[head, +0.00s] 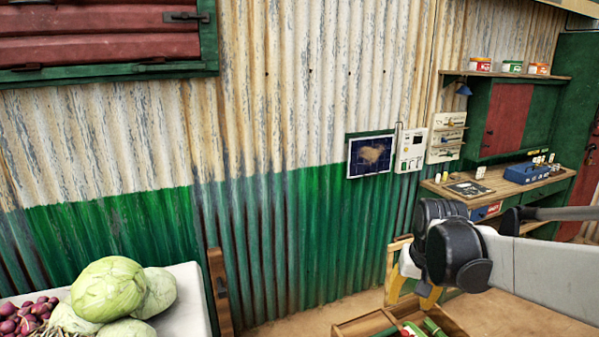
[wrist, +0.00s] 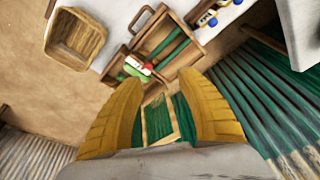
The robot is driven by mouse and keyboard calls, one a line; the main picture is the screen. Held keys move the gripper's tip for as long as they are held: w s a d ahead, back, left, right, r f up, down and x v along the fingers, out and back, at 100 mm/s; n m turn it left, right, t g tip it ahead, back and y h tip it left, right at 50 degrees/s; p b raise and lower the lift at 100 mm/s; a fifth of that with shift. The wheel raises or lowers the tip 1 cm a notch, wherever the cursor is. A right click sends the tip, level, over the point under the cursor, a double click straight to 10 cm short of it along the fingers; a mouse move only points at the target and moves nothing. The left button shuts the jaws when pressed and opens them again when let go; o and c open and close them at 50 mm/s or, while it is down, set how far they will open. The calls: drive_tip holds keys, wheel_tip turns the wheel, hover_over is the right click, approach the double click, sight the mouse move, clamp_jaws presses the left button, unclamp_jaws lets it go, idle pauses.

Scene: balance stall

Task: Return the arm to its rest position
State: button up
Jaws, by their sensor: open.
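My arm reaches in from the right in the head view, with white links and a black joint. My gripper (head: 428,297) hangs below that joint, its yellow fingers only partly visible. In the wrist view my gripper (wrist: 160,80) shows two yellow fingers spread apart, with nothing held between them. A wooden tray (head: 368,325) with green and red things in it lies below the gripper at the bottom of the head view. The wrist view shows a wooden tray (wrist: 181,63) beyond the fingertips, with a red, white and green object (wrist: 138,67) at its edge.
Cabbages (head: 108,289) and purple-red onions (head: 27,318) sit on a white table at lower left. A corrugated wall (head: 290,225) runs behind. A wooden workbench (head: 497,182) stands at right. The wrist view shows a wicker basket (wrist: 77,42). Bare floor shows between table and tray.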

drive_tip(key=s+a+f+n+t+b, duration=0.1)
drive_tip(key=s+a+t+b, duration=0.1)
drive_tip(key=s, duration=0.7)
drive_tip(key=s+a+f+n+t+b, duration=0.1)
drive_tip(key=s+a+f+t+b, duration=0.1)
drive_tip(key=s, duration=0.7)
drive_tip(key=shift+s+a+n+b, duration=0.15)
drive_tip(key=shift+a+n+b, duration=0.25)
drive_tip(key=shift+a, duration=0.55)
